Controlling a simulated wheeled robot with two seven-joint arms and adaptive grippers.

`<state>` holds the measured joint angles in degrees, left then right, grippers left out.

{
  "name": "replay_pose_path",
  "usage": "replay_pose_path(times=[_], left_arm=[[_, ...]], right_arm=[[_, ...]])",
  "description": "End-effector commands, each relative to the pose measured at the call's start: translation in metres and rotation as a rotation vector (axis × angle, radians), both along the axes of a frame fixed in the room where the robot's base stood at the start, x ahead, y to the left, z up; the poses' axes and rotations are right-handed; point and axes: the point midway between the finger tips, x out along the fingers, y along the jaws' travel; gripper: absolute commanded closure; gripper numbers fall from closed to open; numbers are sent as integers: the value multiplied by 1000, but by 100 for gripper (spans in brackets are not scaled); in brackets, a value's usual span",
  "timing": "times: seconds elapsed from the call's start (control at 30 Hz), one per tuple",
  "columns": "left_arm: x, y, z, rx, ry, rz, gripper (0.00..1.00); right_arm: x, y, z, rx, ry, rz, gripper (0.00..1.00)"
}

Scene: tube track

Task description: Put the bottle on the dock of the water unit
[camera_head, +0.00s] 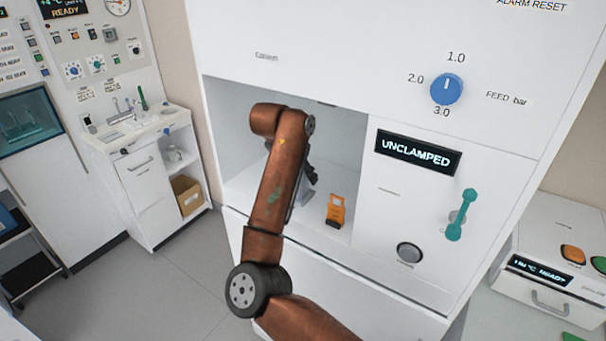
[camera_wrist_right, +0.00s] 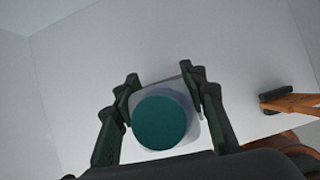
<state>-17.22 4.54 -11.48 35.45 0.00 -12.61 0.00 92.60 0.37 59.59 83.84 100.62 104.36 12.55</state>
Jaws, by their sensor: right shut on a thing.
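The water unit (camera_head: 310,40) is a large white cabinet with an open recess (camera_head: 345,130). My right arm reaches into this recess. My right gripper (camera_wrist_right: 162,102) is shut on the bottle (camera_wrist_right: 190,128), a pale body with a round teal cap, seen from above in the right wrist view. The gripper also shows in part in the head view (camera_head: 309,174), where my arm hides most of the bottle. I cannot tell whether the bottle touches the recess floor, and no dock is clearly visible under it. My left gripper is not in view.
An orange bracket (camera_head: 336,211) stands on the recess floor, right of the gripper. A display reading UNCLAMPED (camera_head: 417,151), a teal lever (camera_head: 461,214) and a blue knob (camera_head: 447,89) are on the unit's front. A sink counter (camera_head: 140,130) stands at the left.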

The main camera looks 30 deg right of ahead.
Motion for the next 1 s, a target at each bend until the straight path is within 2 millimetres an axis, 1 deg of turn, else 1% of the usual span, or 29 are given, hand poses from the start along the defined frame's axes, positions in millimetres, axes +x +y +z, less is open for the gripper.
replay_pose_path(times=[0.03, 0.07, 0.3, 0.6, 0.67, 0.77, 0.87, 1.0], left_arm=[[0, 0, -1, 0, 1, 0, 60], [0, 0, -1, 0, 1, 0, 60], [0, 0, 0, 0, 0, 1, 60], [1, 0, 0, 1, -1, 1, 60], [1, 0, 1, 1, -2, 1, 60], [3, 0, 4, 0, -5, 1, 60], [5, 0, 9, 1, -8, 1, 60], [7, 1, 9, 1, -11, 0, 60]], right_arm=[[0, 0, -2, 0, 0, 0, 93], [0, 0, -3, 0, 1, 0, 60], [0, 0, -2, 0, 1, 0, 44], [0, 0, -1, 0, 0, 1, 43], [0, 1, 3, 0, 0, 1, 43], [-2, 7, 14, 1, -2, 2, 43], [-5, 16, 32, 0, -3, 3, 43], [-16, 49, 27, 1, 1, 5, 43]])
